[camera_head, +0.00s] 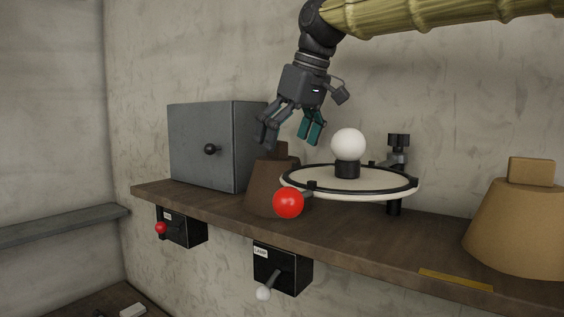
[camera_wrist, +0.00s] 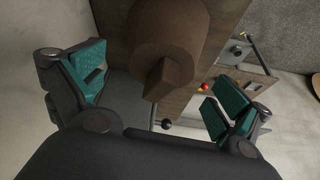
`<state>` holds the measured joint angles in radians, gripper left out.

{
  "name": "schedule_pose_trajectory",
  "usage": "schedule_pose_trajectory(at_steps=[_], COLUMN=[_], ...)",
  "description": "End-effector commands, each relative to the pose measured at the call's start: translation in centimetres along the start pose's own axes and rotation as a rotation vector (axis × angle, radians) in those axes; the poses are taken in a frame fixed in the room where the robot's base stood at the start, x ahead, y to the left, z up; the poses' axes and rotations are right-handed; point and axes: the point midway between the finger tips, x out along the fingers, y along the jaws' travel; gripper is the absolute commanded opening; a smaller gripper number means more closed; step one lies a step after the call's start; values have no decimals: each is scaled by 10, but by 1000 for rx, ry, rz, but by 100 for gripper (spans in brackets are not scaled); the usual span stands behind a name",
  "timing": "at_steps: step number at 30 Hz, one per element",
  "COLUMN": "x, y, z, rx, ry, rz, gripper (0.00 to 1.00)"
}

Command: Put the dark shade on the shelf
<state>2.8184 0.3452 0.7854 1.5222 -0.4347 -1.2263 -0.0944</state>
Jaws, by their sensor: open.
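The dark shade (camera_head: 264,188) is a dark brown tapered cone with a block-shaped grip on top. It stands upright on the wooden ledge (camera_head: 365,237), in front of the grey box and left of the round plate. My gripper (camera_head: 288,134) is open above the shade, its fingertips close to the shade's top grip and apparently clear of it. In the wrist view the shade (camera_wrist: 170,38) lies ahead, between the open teal-padded fingers, with its grip pointing toward me. A grey shelf (camera_head: 60,225) is on the wall at the left and looks empty.
A grey box (camera_head: 200,147) with a black knob stands behind the shade. A round plate (camera_head: 310,178) carries a white bulb (camera_head: 348,144); a red ball (camera_head: 288,202) is at its front edge. A tan shade (camera_head: 518,228) stands at right. Lever boxes (camera_head: 283,268) hang below.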

Motion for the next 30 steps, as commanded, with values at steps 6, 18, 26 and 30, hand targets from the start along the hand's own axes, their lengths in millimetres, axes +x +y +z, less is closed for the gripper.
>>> schedule_pose_trajectory(at_steps=[6, 18, 26, 30], x=[-38, -75, -76, -76], y=[0, 0, 0, 0], z=[0, 0, 0, 0], rx=[0, 0, 0, 0], ry=[3, 0, -1, -1], rz=[1, -1, -1, -1], gripper=[100, 100, 100, 100])
